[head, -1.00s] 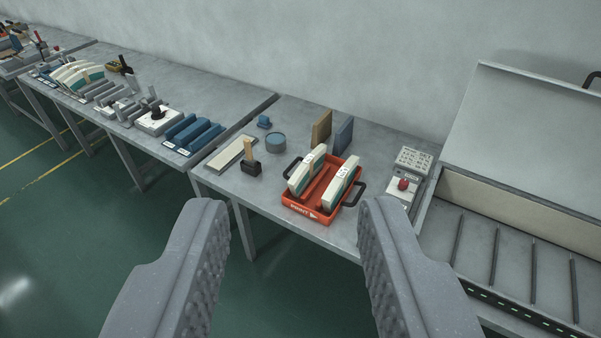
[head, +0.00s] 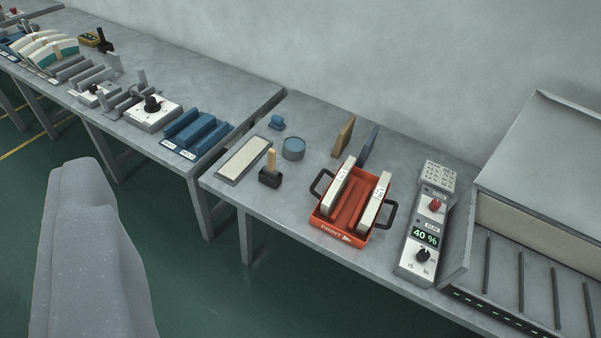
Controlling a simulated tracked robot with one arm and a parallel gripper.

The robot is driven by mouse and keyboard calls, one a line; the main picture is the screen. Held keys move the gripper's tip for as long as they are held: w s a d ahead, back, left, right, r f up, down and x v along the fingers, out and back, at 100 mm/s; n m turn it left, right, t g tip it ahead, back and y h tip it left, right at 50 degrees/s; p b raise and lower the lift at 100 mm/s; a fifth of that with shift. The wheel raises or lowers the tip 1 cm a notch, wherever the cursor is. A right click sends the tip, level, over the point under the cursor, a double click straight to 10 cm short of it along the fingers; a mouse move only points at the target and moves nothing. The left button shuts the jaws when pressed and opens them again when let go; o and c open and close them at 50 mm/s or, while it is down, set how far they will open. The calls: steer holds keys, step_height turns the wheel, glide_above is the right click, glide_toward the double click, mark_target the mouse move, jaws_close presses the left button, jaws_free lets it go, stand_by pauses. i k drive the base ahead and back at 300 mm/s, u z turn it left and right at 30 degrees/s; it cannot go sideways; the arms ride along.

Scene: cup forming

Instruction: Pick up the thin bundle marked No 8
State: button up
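Two narrow cream bundles, a left one (head: 337,190) and a right one (head: 373,204), stand on edge in a red tray (head: 346,236) with dark handles. Each has a small printed mark on its upper end, too small to read. Several curved cream and teal pieces (head: 66,47) stand fanned on the far left bench. I see no legible No 8. One grey finger of my gripper (head: 88,255) fills the lower left, well apart from the bundles and holding nothing visible. The other finger does not show; the earlier view has both fingers wide apart.
A control box (head: 423,237) reading 40 % stands right of the tray, beside a large grey machine (head: 530,270).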

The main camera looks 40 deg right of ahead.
mark_target(339, 183)
steer(key=z, duration=0.2)
steer(key=i, duration=0.9)
steer(key=z, duration=0.65)
